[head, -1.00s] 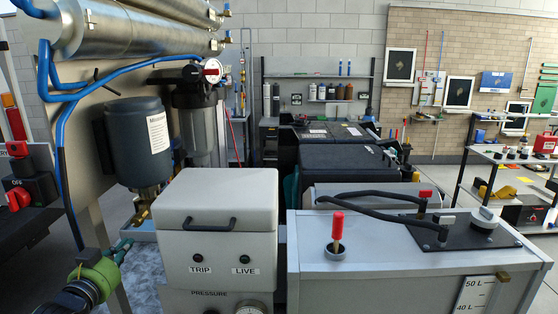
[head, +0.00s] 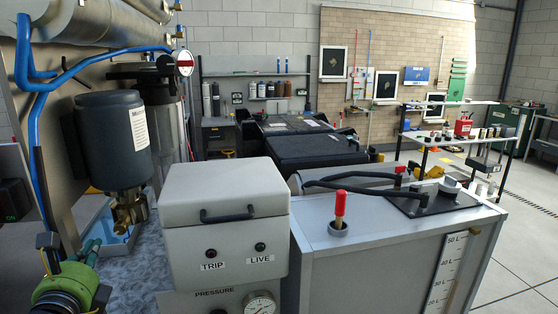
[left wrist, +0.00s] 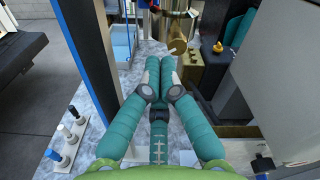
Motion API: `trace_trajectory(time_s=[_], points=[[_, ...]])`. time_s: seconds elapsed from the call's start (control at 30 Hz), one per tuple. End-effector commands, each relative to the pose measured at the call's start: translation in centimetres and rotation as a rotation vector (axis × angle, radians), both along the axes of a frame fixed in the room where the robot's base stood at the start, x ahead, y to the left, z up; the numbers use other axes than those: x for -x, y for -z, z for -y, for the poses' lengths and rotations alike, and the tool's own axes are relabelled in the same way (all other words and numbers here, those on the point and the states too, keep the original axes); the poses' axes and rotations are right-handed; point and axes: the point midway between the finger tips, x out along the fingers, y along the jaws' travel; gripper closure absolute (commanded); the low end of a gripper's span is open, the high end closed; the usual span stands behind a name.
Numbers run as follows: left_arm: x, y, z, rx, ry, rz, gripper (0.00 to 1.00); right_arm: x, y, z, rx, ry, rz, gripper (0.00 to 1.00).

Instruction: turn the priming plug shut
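A dark pump motor (head: 112,140) hangs at the left of the head view, with a brass pump body (head: 130,210) under it. The brass body shows at the top of the left wrist view (left wrist: 172,22); a round brass end (left wrist: 177,46) at its lower part may be the priming plug, but I cannot tell for sure. My left gripper (head: 92,250) is at lower left in the head view, below and left of the brass body. In the left wrist view its teal fingers (left wrist: 160,68) are together, with nothing visible between them, pointing towards the brass and apart from it. My right gripper is not in view.
A grey TRIP/LIVE box (head: 225,230) stands right of the pump, beside a grey tank (head: 360,240) with a red-handled stick. A blue tray (left wrist: 124,42) lies near the brass body. A dark blue upright (left wrist: 82,60) is close left of my fingers. Blue hoses (head: 40,110) hang at left.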

Motion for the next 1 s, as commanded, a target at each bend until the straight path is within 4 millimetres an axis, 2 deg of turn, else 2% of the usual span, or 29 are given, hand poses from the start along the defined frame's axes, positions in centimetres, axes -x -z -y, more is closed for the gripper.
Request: trace_trajectory(time_s=[0.17, 0.37, 0.43, 0.6, 1.0], points=[[-1.3, 0.0, -0.4, -0.01, -0.005, 0.0, 1.0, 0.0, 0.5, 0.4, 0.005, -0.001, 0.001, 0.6], [-3.9, 0.1, -1.0, -0.007, -0.003, -0.001, 1.0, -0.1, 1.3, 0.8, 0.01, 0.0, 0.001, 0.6], [-4.7, -0.3, -1.2, -0.012, -0.003, -0.004, 1.0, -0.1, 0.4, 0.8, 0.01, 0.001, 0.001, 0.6], [-6.1, -0.2, -1.5, -0.01, -0.002, -0.002, 1.0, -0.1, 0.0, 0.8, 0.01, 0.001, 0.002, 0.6], [-6.7, 0.0, -1.6, -0.009, -0.002, -0.001, 1.0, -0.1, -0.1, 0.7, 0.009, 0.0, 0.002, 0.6]])
